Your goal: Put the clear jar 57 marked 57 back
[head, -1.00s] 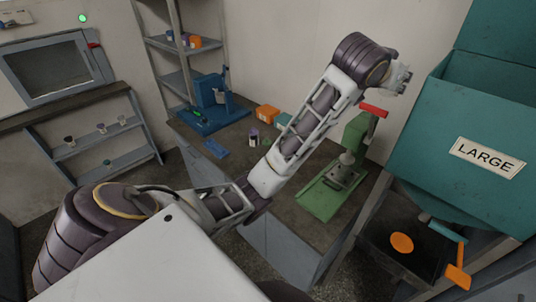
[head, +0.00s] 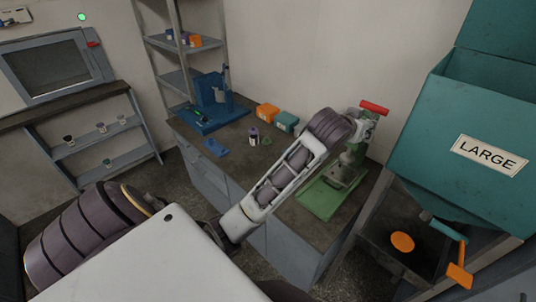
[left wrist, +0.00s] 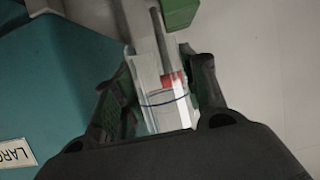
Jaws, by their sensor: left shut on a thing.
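My left gripper (left wrist: 158,100) is shut on a clear jar (left wrist: 160,110) in the left wrist view. The jar is see-through, with a thin dark blue line around it, and red shows through its wall. No number can be read on it. In the head view my left arm reaches across the bench (head: 232,145) towards the green press (head: 335,190). Its wrist is just left of the press's red handle (head: 374,108), and the fingers and jar cannot be made out there. My right gripper is in neither view.
A teal hopper marked LARGE (head: 440,140) stands at the right. The bench holds a blue stand (head: 205,118), orange box (head: 267,112), teal box (head: 287,122) and small dark-topped jar (head: 253,136). Small jars stand on a low shelf (head: 95,140) at the left.

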